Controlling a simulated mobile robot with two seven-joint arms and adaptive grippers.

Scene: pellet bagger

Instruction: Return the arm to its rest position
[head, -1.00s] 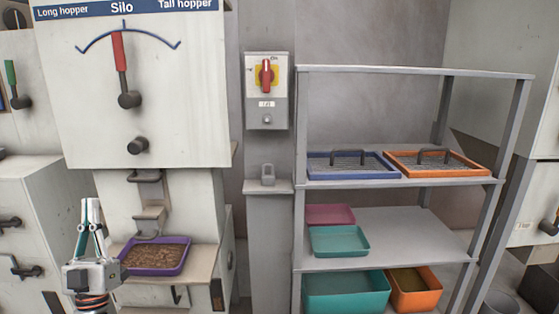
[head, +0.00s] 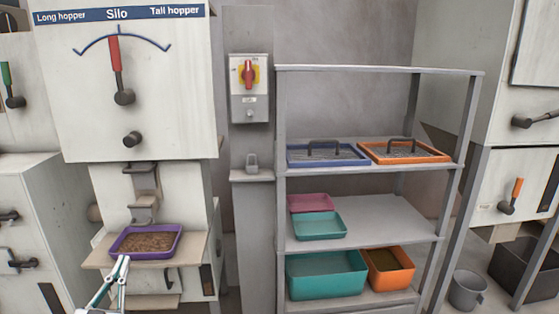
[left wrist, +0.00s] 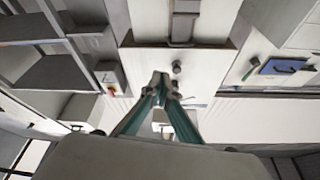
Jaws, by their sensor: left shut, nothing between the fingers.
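My left gripper (head: 122,264) is at the lower left of the head view, in front of the silo's small shelf (head: 193,247). Its fingertips are together and hold nothing. The left wrist view also shows the gripper (left wrist: 160,80) with its fingertips closed, pointing toward the white machine front. A purple tray (head: 146,242) of brown pellets sits on the shelf under the silo spout, just above and behind the fingertips in the head view. My right gripper is in neither view.
The silo (head: 180,120) has a red-handled lever on a dial. A grey rack (head: 375,232) to the right holds blue and orange trays with handles, pink and teal trays, and teal and orange bins. A grey bucket (head: 467,290) and a dark bin (head: 525,265) stand at the right.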

